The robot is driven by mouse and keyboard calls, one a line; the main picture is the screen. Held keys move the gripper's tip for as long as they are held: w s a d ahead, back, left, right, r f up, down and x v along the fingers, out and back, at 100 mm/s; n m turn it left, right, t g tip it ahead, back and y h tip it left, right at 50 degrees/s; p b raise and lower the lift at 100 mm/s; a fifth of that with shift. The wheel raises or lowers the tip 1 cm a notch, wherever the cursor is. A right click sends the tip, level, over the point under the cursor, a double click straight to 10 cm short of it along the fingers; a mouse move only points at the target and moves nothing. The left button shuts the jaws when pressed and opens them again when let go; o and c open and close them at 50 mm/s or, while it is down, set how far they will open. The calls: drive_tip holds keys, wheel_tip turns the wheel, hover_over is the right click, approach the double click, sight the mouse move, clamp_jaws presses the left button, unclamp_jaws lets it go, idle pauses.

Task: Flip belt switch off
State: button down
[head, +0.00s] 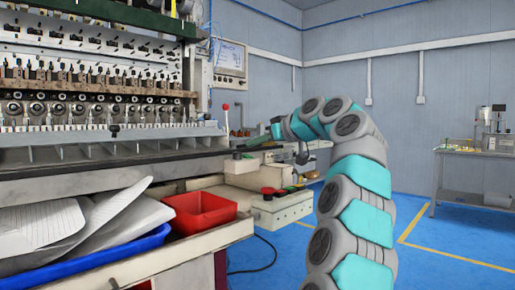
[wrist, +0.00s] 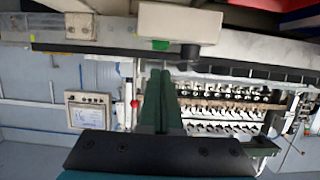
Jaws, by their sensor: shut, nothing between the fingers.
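My gripper (wrist: 160,85) is shut and empty, its two dark green fingers side by side in the wrist view. Its tips sit just below a small green part (wrist: 160,45), which looks like a switch, on the underside of a beige box (wrist: 180,20) in that picture. I cannot tell if the tips touch it. In the head view my gripper (head: 254,143) hangs over the right end of the machine, above a beige control box (head: 282,208) with red and green buttons. No label shows which part is the belt switch, nor its position.
The coil winder (head: 95,90) fills the left. A red-knobbed lever (head: 225,110) and a screen panel (head: 230,60) stand near my gripper. A red bin (head: 200,212) and a blue tray (head: 95,262) are in front. Blue floor is open to the right.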

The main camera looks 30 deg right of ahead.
drive_tip(key=f+b+v, duration=0.1)
drive_tip(key=v, duration=0.9)
drive_tip(key=shift+s+d+f, duration=0.2)
drive_tip(key=shift+s, duration=0.2)
